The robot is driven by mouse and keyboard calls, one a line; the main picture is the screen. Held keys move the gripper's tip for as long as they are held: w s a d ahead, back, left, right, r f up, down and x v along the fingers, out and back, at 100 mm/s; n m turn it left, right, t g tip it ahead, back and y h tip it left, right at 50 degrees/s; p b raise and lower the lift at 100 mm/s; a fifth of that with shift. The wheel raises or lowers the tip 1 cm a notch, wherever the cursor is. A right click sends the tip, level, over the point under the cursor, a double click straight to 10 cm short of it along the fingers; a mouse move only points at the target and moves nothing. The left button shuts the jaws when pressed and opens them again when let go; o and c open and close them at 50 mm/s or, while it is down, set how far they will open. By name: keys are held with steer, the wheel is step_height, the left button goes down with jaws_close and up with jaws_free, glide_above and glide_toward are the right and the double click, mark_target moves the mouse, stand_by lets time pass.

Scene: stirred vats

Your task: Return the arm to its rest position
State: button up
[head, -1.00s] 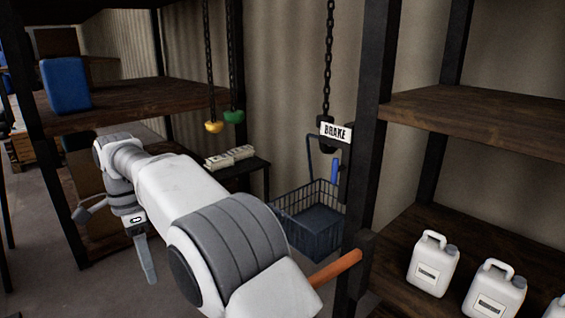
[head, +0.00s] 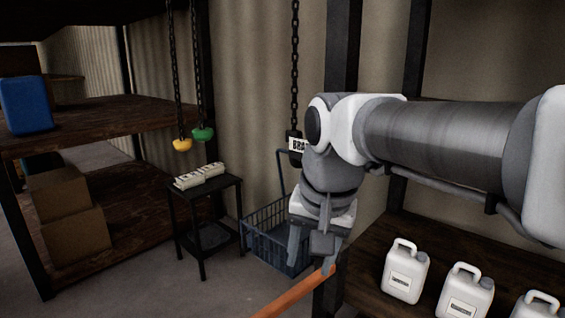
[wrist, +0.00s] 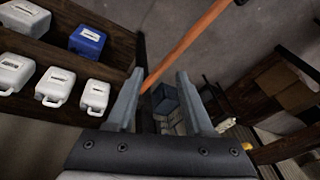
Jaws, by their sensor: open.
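My gripper (head: 312,258) hangs pointing down in the head view, in front of the dark shelf post and to the right of the wire basket. Its two fingers are apart, with nothing held between them. In the wrist view the open fingers (wrist: 158,82) reach toward the floor. An orange bar (head: 293,293) runs by the fingertips in the head view; it also crosses beyond the fingers in the wrist view (wrist: 197,38). I cannot tell whether they touch. My arm comes in from the right and partly hides the BRAKE sign (head: 296,145) and the right shelf.
White jugs (head: 406,271) stand on the right shelf, and a blue jug (wrist: 87,41) shows in the wrist view. The blue wire basket (head: 266,238) stands by a small black table (head: 220,191). Yellow (head: 182,145) and green (head: 203,134) pulls hang on chains.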

steer(key=s+d+f+n+t, duration=0.1)
steer(key=s+d+f, duration=0.2)
steer(key=s+d, duration=0.2)
steer(key=s+d+f+n+t+h, duration=0.1)
steer(key=s+d+f+n, duration=0.1)
steer(key=s+d+f, duration=0.1)
steer(key=shift+s+d+t, duration=0.3)
steer(key=shift+s+d, duration=0.6)
steer(key=shift+s, duration=0.35)
steer(key=shift+a+f, duration=0.1)
steer(key=shift+a, duration=0.1)
